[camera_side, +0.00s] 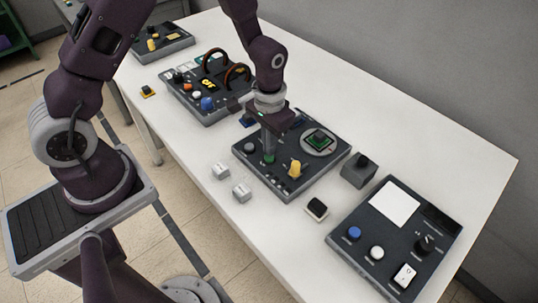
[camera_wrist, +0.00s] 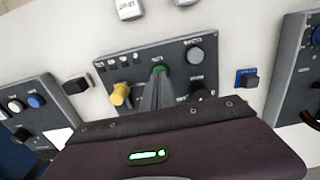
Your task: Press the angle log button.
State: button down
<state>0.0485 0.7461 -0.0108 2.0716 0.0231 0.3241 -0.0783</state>
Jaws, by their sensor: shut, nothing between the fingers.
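A dark control panel (camera_side: 266,178) lies on the white table under my gripper (camera_side: 268,154). A green round button (camera_side: 269,160) sits near the panel's left part, and it also shows in the wrist view (camera_wrist: 160,69). My gripper is shut and empty, pointing down with its fingertips right at the green button. I cannot tell whether they touch it. The panel also has a yellow knob (camera_side: 295,169), a dark grey round knob (camera_side: 250,147) and a round disc (camera_side: 331,146) bearing a green square piece. The labels are too small to read, so I cannot confirm which control is the angle log button.
A second panel (camera_side: 385,231) with blue, white and black controls stands at the right. Another panel (camera_side: 187,97) with brown cable loops is behind on the left. Two light grey blocks (camera_side: 221,171), a black-and-white switch (camera_side: 316,209) and a dark box (camera_side: 359,170) lie around the middle panel.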

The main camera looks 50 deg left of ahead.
jog(key=shift+f, duration=0.15)
jog(key=shift+f, duration=0.75)
dwell(0.5)
jog(key=shift+r, duration=3.2)
jog(key=shift+r, duration=0.1)
notch_tip(320, 180, up, 7)
jog(key=t, duration=0.1)
send_over(265, 161)
jog(key=s+r+t, duration=0.2)
jog(key=s+r, duration=0.5)
jog(key=r, duration=0.3)
jog(key=s+r+t, duration=0.1)
jog(key=s+r, duration=0.1)
jog(key=s, duration=0.4)
jog(key=s+a+r+t, duration=0.1)
jog(key=s+r, duration=0.2)
jog(key=s, duration=0.3)
jog(key=shift+a+t, duration=0.3)
